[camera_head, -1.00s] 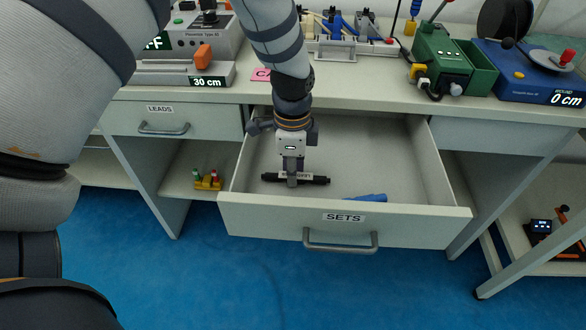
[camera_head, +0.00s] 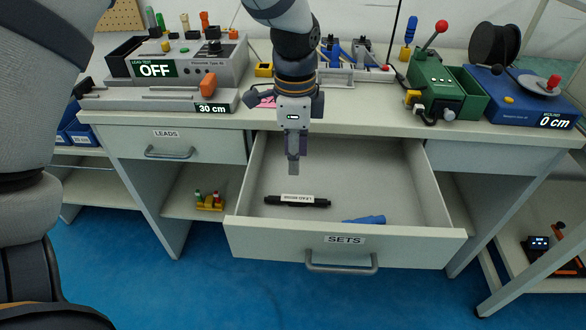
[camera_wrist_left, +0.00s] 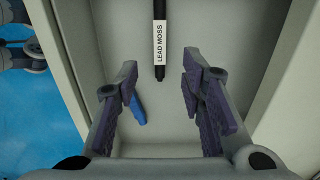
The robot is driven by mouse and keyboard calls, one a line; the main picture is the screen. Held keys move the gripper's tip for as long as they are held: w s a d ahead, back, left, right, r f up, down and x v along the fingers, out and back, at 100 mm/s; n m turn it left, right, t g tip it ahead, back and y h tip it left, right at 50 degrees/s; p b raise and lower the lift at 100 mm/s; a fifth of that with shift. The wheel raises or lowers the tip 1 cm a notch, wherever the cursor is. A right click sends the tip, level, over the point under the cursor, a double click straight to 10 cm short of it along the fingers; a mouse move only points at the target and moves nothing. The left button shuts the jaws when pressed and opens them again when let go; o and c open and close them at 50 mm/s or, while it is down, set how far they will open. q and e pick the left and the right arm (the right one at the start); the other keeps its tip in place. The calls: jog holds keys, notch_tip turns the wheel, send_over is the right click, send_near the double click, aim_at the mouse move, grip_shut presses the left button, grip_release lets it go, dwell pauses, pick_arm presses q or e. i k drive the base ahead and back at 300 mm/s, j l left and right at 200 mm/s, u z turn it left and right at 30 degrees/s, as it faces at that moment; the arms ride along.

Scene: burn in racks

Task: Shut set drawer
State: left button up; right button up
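The set drawer (camera_head: 345,253), labelled SETS, is pulled out from under the bench. Its bar handle (camera_head: 341,268) is on the front panel. Inside lie a black marker-like tool (camera_head: 284,200) with a white label and a blue object (camera_head: 365,220). My left gripper (camera_head: 292,170) hangs above the drawer's interior, fingers pointing down, apart from the tool. In the left wrist view its two fingers (camera_wrist_left: 160,90) are spread with nothing between them; the black tool (camera_wrist_left: 159,50) and the blue object (camera_wrist_left: 138,108) lie below on the drawer floor. My right gripper is not in view.
The bench top (camera_head: 340,110) holds a grey meter (camera_head: 195,62), a green device (camera_head: 438,88) and a blue device (camera_head: 510,98). The LEADS drawer (camera_head: 180,147) at the left is shut. A small yellow stand (camera_head: 209,205) sits on the lower shelf.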

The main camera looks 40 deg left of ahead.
aim_at(393, 178)
jog(key=k, duration=1)
